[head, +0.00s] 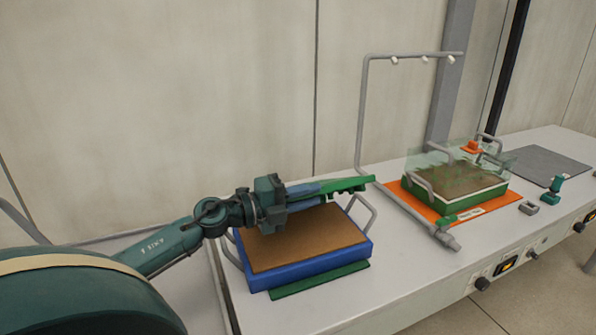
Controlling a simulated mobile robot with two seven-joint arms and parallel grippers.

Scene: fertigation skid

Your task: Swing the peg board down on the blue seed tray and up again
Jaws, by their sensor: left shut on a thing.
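The blue seed tray (312,266), filled with brown soil, sits on the bench in front of me, with a wire handle at each side. My left gripper (323,191) reaches in from the left above the tray's far part. It is shut on a green piece (352,185), which looks like the peg board seen almost edge-on. This piece sticks out to the right of the fingers, above the soil and apart from it. The arm and gripper hide part of it and the tray's far left edge. My right gripper is not in view.
A green strip (320,281) lies along the tray's front. A grey pipe frame with nozzles (361,115) stands right of it. Beyond are a green tray (470,203) with a clear cover on an orange mat (422,205), a teal hand tool (552,190) and a grey mat (545,164).

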